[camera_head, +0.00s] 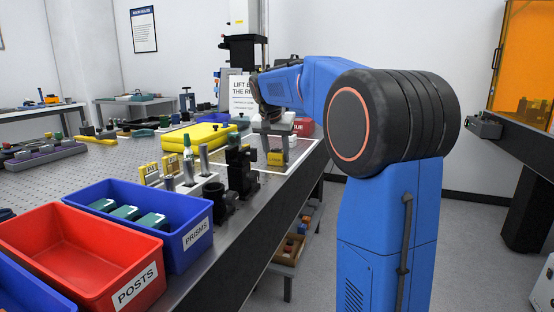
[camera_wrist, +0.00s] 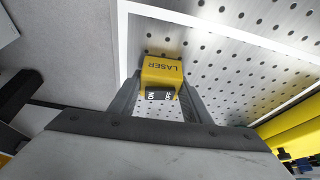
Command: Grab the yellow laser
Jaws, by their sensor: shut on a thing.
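The yellow laser (camera_wrist: 162,71) is a small yellow block with a dark end, marked LASER, between my fingers in the wrist view. In the head view the laser (camera_head: 276,157) shows as a small yellow block under my gripper (camera_head: 277,148), near the table's right edge. My gripper (camera_wrist: 160,92) is shut on it, with one finger on each side. The laser is over the perforated table top (camera_wrist: 225,55), inside a white outlined area. Whether it touches the table cannot be told.
A yellow case (camera_head: 197,136) lies left of my gripper. Dark optical mounts (camera_head: 241,168) stand nearer on the table. A blue PRISMS bin (camera_head: 193,238) and a red POSTS bin (camera_head: 130,285) are at the front. The floor lies beyond the table's right edge.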

